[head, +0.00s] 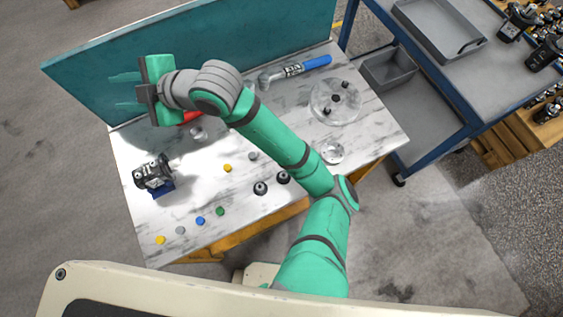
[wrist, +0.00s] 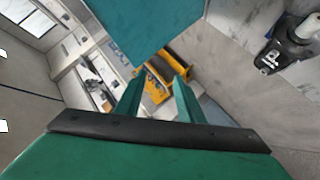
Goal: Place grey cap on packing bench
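A small grey cap (head: 180,230) lies near the front left of the marble-topped bench (head: 215,187), between a yellow and a blue cap. A second small grey piece (head: 253,156) lies farther back, right of another yellow cap. I cannot tell whether this bench is the packing bench. My gripper (head: 122,88) is raised at the bench's back left, in front of the teal panel and well apart from the caps. In the wrist view its two fingers (wrist: 155,88) stand apart with nothing between them.
The teal panel (head: 270,28) closes off the back. A round clear plate (head: 322,108) and a blue-handled tool (head: 316,62) lie right. A blue-framed cart (head: 455,95) stands beyond.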

